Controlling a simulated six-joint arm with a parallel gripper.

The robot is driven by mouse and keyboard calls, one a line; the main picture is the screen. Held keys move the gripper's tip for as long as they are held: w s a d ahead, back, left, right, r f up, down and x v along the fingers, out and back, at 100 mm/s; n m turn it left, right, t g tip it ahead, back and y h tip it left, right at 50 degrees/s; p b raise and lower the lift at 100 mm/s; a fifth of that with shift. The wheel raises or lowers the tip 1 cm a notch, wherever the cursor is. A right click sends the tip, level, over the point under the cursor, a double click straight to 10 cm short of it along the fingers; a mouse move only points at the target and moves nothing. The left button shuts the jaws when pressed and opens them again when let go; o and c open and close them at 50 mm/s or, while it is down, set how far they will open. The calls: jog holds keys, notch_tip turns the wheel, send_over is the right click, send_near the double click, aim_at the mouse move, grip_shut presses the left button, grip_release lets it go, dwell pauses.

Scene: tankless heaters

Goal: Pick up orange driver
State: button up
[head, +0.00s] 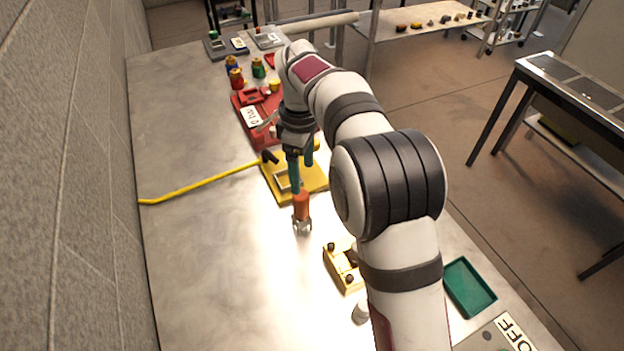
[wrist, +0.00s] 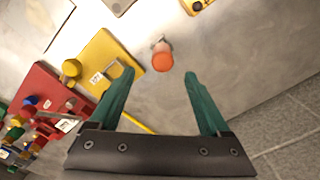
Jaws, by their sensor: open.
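The orange driver (head: 302,207) appears upright on the bench, with its orange handle above a grey metallic lower part. In the wrist view the orange driver (wrist: 162,62) shows as a round orange top just beyond and between the fingertips. My gripper (head: 302,178) points down over the handle, with teal fingers apart. In the wrist view my gripper (wrist: 159,73) is open with nothing held between the fingers. One fingertip overlaps the top of the handle in the head view; I cannot tell whether they touch.
A yellow plate (head: 314,181) with a handle lies behind the driver, and a red unit (head: 257,134) is farther back. A yellow block (head: 341,268) is nearer, and a green tray (head: 469,288) is at right. Bare bench lies left; a wall borders it.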

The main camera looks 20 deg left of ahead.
aim_at(301, 208)
jog(key=f, duration=1.3)
jog(key=shift+s+a+f, duration=0.15)
jog(key=shift+s+a, duration=0.05)
jog(key=shift+s, duration=0.05)
grip_shut()
